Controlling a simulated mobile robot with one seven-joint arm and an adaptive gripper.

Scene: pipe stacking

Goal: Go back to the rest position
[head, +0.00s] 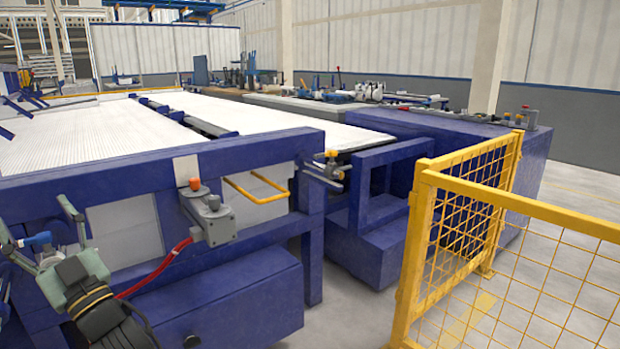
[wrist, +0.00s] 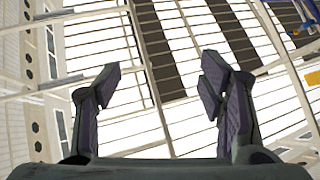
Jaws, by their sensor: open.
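My gripper (head: 36,220) is at the lower left of the head view, raised in front of the large blue machine (head: 110,192). Its two fingers point up and stand wide apart. In the wrist view my gripper (wrist: 160,82) is open, with nothing between the fingers. Behind them are only the roof beams and bright panels (wrist: 185,60) of the hall. No pipe can be made out in either view.
A yellow mesh fence (head: 540,265) stands at the right front. A grey box with an orange knob (head: 212,217) and a red hose (head: 160,268) sits on the machine near my gripper. Open floor (head: 345,318) lies between machine and fence.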

